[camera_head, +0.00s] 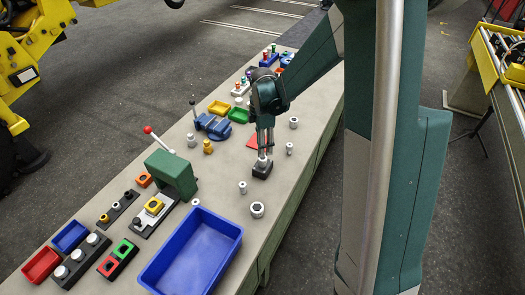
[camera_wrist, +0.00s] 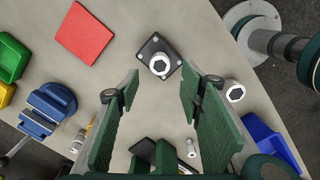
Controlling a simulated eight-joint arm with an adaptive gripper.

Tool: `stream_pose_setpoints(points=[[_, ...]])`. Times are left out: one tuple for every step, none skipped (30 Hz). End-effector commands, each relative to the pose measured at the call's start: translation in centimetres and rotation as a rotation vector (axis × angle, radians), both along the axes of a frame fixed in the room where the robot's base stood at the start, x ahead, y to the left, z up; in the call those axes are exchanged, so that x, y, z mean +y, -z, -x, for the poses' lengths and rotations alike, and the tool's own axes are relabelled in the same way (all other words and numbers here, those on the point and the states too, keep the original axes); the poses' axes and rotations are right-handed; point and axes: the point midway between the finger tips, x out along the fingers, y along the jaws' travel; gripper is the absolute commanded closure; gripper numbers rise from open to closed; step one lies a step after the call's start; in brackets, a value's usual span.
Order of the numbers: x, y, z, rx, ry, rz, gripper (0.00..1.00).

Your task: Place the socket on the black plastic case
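A black square case (camera_wrist: 146,48) with silver screws at its corners lies on the bench. It also shows in the head view (camera_head: 262,172), under my gripper. A silver socket (camera_wrist: 161,64) with a hexagonal opening stands upright on the case, near its middle. My gripper (camera_wrist: 159,86) is open, its two green fingers apart on either side with a clear gap between them. In the head view my gripper (camera_head: 264,152) points down just above the case and socket. Whether a fingertip touches the socket cannot be told.
Other silver sockets stand nearby, one to the right in the wrist view (camera_wrist: 235,91). A red plate (camera_wrist: 83,33) lies flat. A blue vise (camera_head: 213,125), a green press (camera_head: 172,172) and a blue bin (camera_head: 193,250) stand along the bench. Bare bench surrounds the case.

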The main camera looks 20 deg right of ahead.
Motion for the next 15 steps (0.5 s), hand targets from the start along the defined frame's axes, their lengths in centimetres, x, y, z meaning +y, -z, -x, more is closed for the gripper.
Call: stream_pose_setpoints(points=[[0.0,-0.6,0.0,0.000,0.000,0.000,0.62],[0.0,-0.9,0.0,0.000,0.000,0.000,0.62],[0.0,-1.3,0.0,0.000,0.000,0.000,0.62],[0.0,-1.6,0.0,0.000,0.000,0.000,0.62],[0.0,-1.8,0.0,0.000,0.000,0.000,0.62],[0.0,-2.1,0.0,0.000,0.000,0.000,0.62],[0.0,-2.3,0.0,0.000,0.000,0.000,0.62],[0.0,-2.4,0.0,0.000,0.000,0.000,0.62],[0.0,-2.6,0.0,0.000,0.000,0.000,0.62],[0.0,-2.7,0.0,0.000,0.000,0.000,0.62],[0.0,-2.8,0.0,0.000,0.000,0.000,0.62],[0.0,-2.8,0.0,0.000,0.000,0.000,0.62],[0.0,-2.9,0.0,0.000,0.000,0.000,0.62],[0.0,-2.9,0.0,0.000,0.000,0.000,0.62],[0.0,-2.9,0.0,0.000,0.000,0.000,0.62]])
